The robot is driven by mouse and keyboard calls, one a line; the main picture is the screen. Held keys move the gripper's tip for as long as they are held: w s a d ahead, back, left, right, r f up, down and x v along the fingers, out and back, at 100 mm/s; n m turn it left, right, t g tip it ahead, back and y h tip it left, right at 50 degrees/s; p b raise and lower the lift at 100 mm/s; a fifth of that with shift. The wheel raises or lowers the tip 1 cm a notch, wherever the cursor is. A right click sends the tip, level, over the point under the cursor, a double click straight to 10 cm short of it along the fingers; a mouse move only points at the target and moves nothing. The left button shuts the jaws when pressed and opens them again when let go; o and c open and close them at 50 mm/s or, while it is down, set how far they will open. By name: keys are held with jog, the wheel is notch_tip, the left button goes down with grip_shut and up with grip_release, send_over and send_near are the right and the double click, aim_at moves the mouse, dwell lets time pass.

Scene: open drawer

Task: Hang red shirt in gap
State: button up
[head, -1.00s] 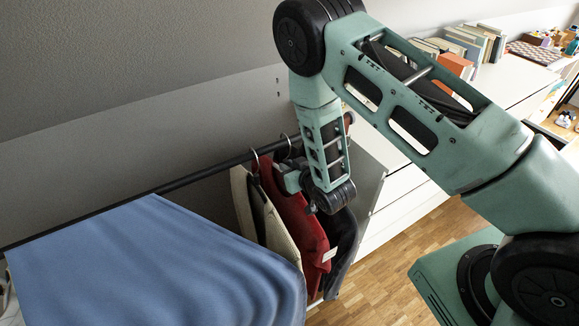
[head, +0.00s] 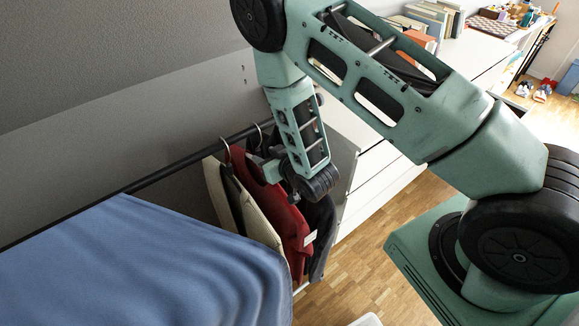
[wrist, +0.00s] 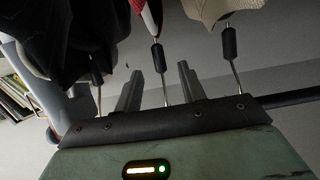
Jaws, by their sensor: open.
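The red shirt (head: 290,222) hangs in the head view on the dark rail (head: 165,173), between a cream garment (head: 255,212) and a dark garment (head: 320,225). My gripper (head: 262,163) is at the top of the red shirt, just below the rail; my arm partly hides the shirt there. In the wrist view, a small part of the red shirt (wrist: 138,6) shows at the top edge, with its hanger (wrist: 157,58) below it. The two fingers of my gripper (wrist: 157,78) are apart, one on each side of this hanger's stem. Whether they touch it I cannot tell.
A large blue cloth (head: 140,260) covers the left front. White drawers (head: 375,180) stand to the right of the clothes, with books (head: 430,22) on top. Another hanger (wrist: 230,55) is close to the right finger in the wrist view. The wooden floor (head: 350,270) is partly clear.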

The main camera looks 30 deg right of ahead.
jog(key=b+v, duration=0.1)
jog(key=v, duration=0.5)
jog(key=shift+s, duration=0.15)
jog(key=p+v, duration=0.8)
jog(key=p, duration=0.1)
jog(key=shift+r, duration=0.25)
jog(key=a+r+n+g+b, duration=0.1)
jog(key=a+r+g, duration=0.3)
jog(key=a, duration=0.2)
jog(key=a+r+g+b, duration=0.2)
jog(key=a+r+g, duration=0.15)
jog(key=a, duration=0.25)
jog(key=s+d+r+n+g+h, duration=0.1)
jog(key=s+r+n+g, duration=0.1)
jog(key=s+r, duration=0.4)
jog(key=s+d+r+n+g+h+b, duration=0.1)
jog(key=s+r+g, duration=0.3)
jog(key=s, duration=0.7)
notch_tip(320, 180, up, 3)
jog(key=shift+s+f+n, duration=0.1)
jog(key=shift+s+n, duration=0.25)
jog(key=shift+n, duration=0.35)
